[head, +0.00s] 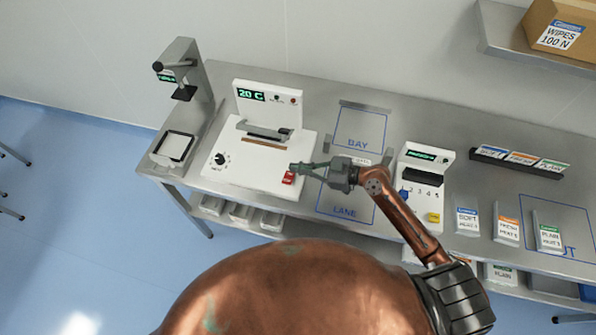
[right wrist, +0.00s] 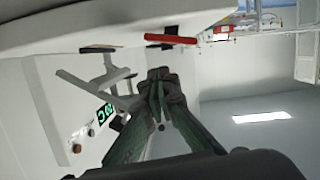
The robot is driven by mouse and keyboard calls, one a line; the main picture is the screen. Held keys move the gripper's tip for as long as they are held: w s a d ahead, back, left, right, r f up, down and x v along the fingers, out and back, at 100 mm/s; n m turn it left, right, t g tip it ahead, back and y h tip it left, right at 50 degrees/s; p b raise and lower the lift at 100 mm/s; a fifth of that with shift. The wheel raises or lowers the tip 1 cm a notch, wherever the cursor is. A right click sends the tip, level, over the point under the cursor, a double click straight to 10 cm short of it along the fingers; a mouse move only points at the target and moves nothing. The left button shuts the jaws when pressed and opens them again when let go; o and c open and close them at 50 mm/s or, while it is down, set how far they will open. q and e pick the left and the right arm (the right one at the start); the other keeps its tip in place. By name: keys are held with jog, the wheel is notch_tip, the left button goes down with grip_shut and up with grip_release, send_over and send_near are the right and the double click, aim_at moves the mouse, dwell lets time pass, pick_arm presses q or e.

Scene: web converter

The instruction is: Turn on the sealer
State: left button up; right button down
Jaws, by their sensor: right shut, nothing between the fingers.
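The sealer (head: 222,178) is a white machine on the steel bench, with a green display (head: 251,95) reading 20 C, a black knob (head: 220,158) and a sealing bar (head: 264,132). Its red switch (head: 288,178) is at the front right corner of its base. My right gripper (head: 292,168) is shut and empty, its tips right by the switch; I cannot tell whether they touch. In the right wrist view the shut fingers (right wrist: 158,78) show near the red switch (right wrist: 170,39), with a small gap in the picture. My left gripper is not in view.
A second white device (head: 424,165) with numbered keys stands right of my right gripper. The marked BAY (head: 358,130) and LANE areas lie between the machines.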

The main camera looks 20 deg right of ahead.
jog(key=w+r+b+v, duration=0.1)
jog(key=b+v, duration=0.1)
jog(key=v, duration=0.8)
jog(key=shift+d+b, duration=0.3)
jog(key=shift+d, duration=0.1)
